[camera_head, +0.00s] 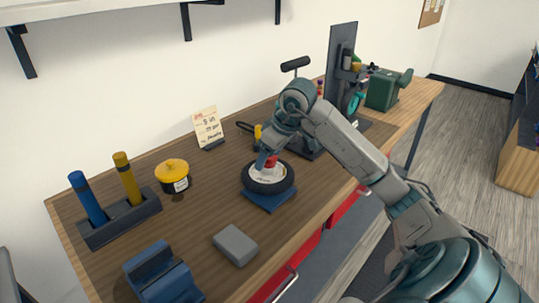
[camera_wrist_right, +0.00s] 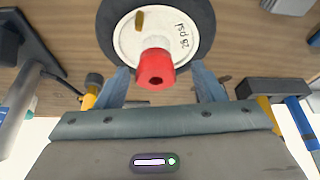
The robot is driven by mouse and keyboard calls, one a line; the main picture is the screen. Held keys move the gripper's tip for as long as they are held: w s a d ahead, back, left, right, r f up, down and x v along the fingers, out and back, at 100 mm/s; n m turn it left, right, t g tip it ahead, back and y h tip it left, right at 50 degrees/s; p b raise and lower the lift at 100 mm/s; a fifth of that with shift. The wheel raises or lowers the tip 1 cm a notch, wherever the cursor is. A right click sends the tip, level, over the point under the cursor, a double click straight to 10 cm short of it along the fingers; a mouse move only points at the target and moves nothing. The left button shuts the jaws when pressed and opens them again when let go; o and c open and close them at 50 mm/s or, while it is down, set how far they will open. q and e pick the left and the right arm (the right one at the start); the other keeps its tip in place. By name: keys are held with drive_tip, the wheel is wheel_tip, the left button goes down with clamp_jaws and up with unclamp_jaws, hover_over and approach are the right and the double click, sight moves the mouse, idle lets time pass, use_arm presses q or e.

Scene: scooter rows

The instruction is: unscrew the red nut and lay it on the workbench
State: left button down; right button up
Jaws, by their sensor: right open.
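The red nut (camera_wrist_right: 155,70) sits at the centre of a small wheel with a white hub (camera_wrist_right: 128,42) and a black tyre (camera_wrist_right: 203,20). In the head view the wheel (camera_head: 284,187) lies flat on a blue block (camera_head: 266,202) on the wooden workbench (camera_head: 205,222), and the red nut (camera_head: 270,161) shows just below my right gripper (camera_head: 266,160). In the wrist view my right gripper (camera_wrist_right: 160,88) has its two blue fingers apart, one on each side of the nut, with gaps between. My left gripper is not in view.
A grey block (camera_head: 236,245) and a dark blue fixture (camera_head: 161,272) are at the front. A yellow-lidded pot (camera_head: 172,177), a holder (camera_head: 120,220) with blue and yellow handles, and a card (camera_head: 208,127) stand left. A green machine (camera_head: 385,90) is far right. Bare bench lies left of the wheel.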

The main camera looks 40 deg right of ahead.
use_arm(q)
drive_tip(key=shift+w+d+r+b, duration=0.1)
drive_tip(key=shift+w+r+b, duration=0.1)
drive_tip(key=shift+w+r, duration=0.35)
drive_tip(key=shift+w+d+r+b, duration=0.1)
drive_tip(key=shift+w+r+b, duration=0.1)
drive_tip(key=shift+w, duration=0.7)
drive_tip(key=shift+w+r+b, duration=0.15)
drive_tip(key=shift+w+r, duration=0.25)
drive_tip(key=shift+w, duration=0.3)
use_arm(e)
drive_tip(key=a+v, duration=0.1)
drive_tip(key=v, duration=0.9)
drive_tip(key=shift+s+d+r, duration=0.2)
drive_tip(key=shift+d+r, duration=0.15)
drive_tip(key=shift+d, duration=0.1)
